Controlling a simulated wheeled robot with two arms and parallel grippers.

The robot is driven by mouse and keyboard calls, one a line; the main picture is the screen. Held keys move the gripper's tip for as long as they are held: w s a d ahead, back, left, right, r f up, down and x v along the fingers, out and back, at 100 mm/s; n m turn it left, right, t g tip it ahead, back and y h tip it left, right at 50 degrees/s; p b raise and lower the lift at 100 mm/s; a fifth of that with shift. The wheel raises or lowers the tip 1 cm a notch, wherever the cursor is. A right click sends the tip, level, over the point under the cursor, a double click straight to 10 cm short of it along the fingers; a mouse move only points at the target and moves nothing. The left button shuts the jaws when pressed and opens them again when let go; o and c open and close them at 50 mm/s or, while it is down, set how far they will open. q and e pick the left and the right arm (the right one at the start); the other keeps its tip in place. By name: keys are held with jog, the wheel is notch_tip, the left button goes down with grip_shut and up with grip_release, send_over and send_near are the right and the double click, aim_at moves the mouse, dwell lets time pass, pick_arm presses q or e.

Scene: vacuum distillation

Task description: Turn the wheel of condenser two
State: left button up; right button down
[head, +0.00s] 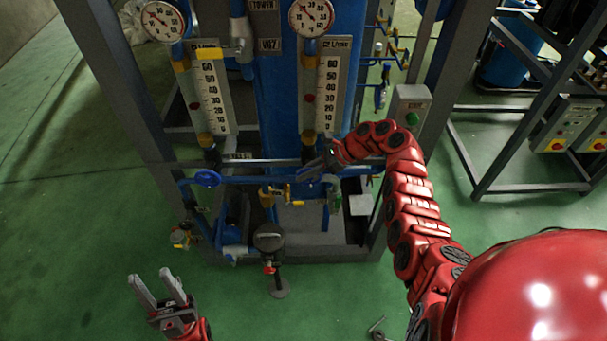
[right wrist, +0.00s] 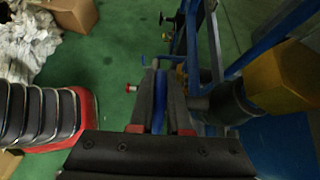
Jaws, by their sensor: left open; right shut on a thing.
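My right gripper (head: 314,167) reaches in from the right to the pipework below the right-hand flow meter (head: 322,95). In the right wrist view, its two dark fingers (right wrist: 160,82) are closed on the rim of a blue wheel (right wrist: 160,101), seen edge-on between them. The arm hides part of this wheel in the head view. I cannot read a label that names its condenser. A second blue wheel (head: 208,178) sits below the left-hand flow meter (head: 208,98), with nothing touching it. My left gripper (head: 158,286) is open and empty, low at the left, apart from the rig.
The grey rig frame (head: 130,85) surrounds the pipes and wheels. Two round gauges (head: 163,21) (head: 312,15) top the meters. A box with a green button (head: 410,108) is near my right arm. Green floor (head: 70,220) is clear at the left.

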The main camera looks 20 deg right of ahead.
jog(key=shift+d+r+y+b, duration=0.15)
jog(key=shift+y+b, duration=0.3)
jog(key=shift+y, duration=0.25)
jog(key=shift+t, duration=0.3)
jog(key=c, duration=0.9)
grip_release()
jog(key=b+v, duration=0.2)
jog(key=v, duration=0.5)
jog(key=shift+s+d, duration=0.1)
jog(key=shift+d, duration=0.15)
